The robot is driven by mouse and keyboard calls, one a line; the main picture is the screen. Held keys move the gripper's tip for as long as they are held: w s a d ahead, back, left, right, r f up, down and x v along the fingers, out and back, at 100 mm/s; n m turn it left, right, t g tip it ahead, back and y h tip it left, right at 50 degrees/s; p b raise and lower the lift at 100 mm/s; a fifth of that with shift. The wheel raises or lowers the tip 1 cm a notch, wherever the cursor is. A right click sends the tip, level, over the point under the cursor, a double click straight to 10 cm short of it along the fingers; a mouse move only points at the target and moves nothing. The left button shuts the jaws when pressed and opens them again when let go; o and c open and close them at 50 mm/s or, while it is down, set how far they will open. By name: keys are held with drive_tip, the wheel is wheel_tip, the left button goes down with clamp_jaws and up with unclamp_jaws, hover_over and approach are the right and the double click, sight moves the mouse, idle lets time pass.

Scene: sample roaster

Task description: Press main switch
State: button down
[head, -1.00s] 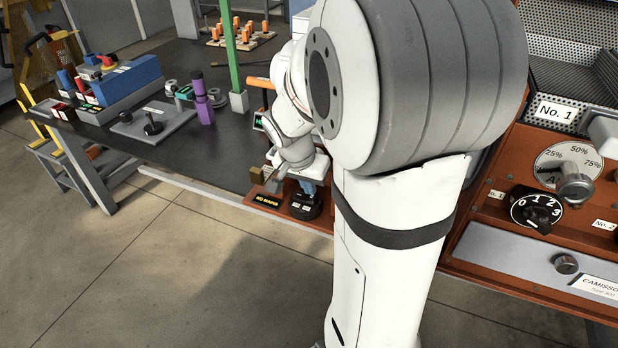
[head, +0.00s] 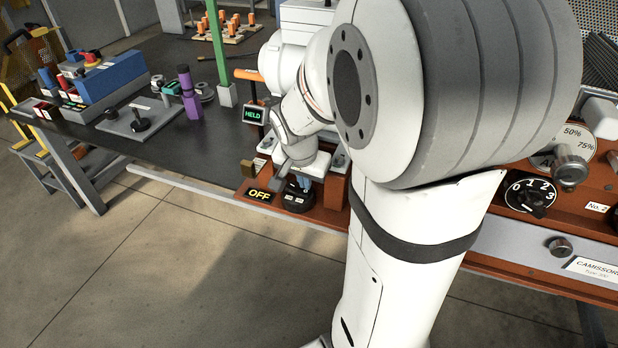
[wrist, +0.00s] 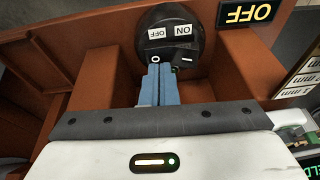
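The main switch is a round black housing with white ON and OFF labels and a rocker marked O and I; it shows in the head view (head: 297,201) and the wrist view (wrist: 170,22). My gripper, in the head view (head: 303,184) and the wrist view (wrist: 160,68), has its blue fingers together with nothing between them.
Brown walls (wrist: 237,65) stand on both sides of my fingers. A small screen reading HELD (head: 253,114) is behind. A purple cylinder (head: 190,98) and a blue block (head: 112,80) stand on the dark table. The roaster panel with dials (head: 531,194) is at right.

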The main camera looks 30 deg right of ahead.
sight(299, 188)
drive_tip(key=shift+w+a+f, duration=0.2)
drive_tip(key=shift+w+a, duration=0.2)
drive_tip(key=shift+a, duration=0.25)
wheel_tip(299, 188, up, 5)
drive_tip(key=p, duration=0.3)
drive_tip(key=shift+d+r+p, duration=0.1)
drive_tip(key=shift+r+p, duration=0.1)
drive_tip(key=shift+p, duration=0.15)
drive_tip(key=s+p+v, duration=0.1)
drive_tip(key=v, duration=0.8)
drive_tip(key=shift+d+p, duration=0.35)
drive_tip(key=shift+p, duration=0.05)
